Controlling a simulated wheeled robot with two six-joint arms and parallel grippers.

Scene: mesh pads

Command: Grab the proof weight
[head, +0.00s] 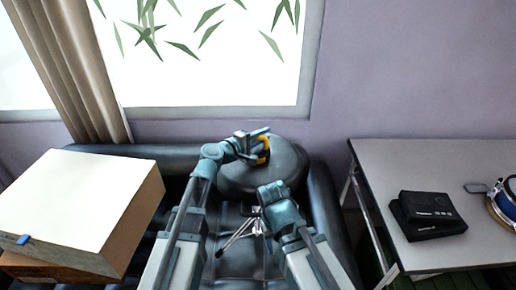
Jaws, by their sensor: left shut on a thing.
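My left gripper (262,146) is shut on a small yellow-orange thing, which I take to be the proof weight (265,152). Only a curved yellow edge of it shows; the rest is hidden by the fingers. The gripper is at the round dark cushion (285,172) on the dark seat. I cannot tell whether the weight touches the cushion. My right arm ends near the right gripper (268,194), lower in the head view, in front of the cushion. Its fingers are not clear enough to show open or shut.
A small metal tripod-like stand (238,238) is on the dark sofa (233,262) between my arms. A large pale box (75,200) fills the left. A grey table (400,165) on the right holds black boxes (430,214) and a blue-rimmed round thing (503,203).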

